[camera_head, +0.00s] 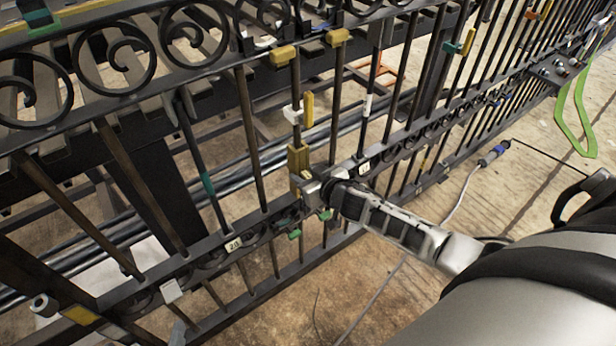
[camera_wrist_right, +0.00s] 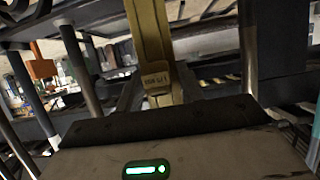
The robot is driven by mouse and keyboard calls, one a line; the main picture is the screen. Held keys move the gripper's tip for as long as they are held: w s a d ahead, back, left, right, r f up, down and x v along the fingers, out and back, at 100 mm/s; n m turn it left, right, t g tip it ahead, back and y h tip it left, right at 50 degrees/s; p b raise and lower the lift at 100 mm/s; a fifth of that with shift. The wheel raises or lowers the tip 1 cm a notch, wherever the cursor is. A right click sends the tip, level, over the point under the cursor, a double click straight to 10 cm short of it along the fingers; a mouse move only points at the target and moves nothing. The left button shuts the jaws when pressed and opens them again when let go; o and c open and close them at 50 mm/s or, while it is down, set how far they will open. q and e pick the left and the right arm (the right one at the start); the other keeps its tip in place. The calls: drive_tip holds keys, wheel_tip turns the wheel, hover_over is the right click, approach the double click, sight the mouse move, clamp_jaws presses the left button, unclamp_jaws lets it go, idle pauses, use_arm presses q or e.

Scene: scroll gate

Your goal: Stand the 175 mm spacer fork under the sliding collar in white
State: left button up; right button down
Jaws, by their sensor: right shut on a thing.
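My right gripper (camera_head: 308,184) is at the gate's lower rail, shut on an ochre-yellow spacer fork (camera_head: 297,158). The fork stands roughly upright along a gate bar; whether its foot rests on the rail is hidden by the gripper. In the right wrist view the fork (camera_wrist_right: 150,38) rises from between the jaws, with a small label too blurred to read surely. The white sliding collar (camera_head: 291,115) is on the same bar above the fork, with a short stretch of bar showing between them. A yellow tab (camera_head: 309,109) is beside the collar. My left gripper is out of view.
Dark gate bars stand close on both sides of the fork. A scroll-ornamented upper rail (camera_head: 205,72) and a lower rail with a "20" tag (camera_head: 233,244) run across. A green loop (camera_head: 575,115) hangs at the right. The floor before the gate is mostly open.

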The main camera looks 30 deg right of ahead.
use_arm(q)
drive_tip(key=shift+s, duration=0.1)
use_arm(e)
drive_tip(key=shift+w+r, duration=0.3)
drive_tip(key=shift+r, duration=0.1)
drive_tip(key=c, duration=1.1)
unclamp_jaws()
drive_tip(key=shift+o, duration=1.4)
drive_tip(key=shift+w+f, duration=0.1)
drive_tip(key=shift+f, duration=0.05)
drive_tip(key=shift+s+f, duration=0.25)
drive_tip(key=shift+s+r, duration=0.1)
drive_tip(key=shift+s, duration=0.1)
use_arm(q)
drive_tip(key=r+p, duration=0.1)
drive_tip(key=p, duration=0.1)
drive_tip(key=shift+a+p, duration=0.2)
drive_tip(key=shift+p, duration=0.2)
use_arm(e)
drive_tip(key=v, duration=1.5)
drive_tip(key=shift+r, duration=0.2)
drive_tip(key=shift+s+a, duration=0.1)
drive_tip(key=shift+a, duration=0.05)
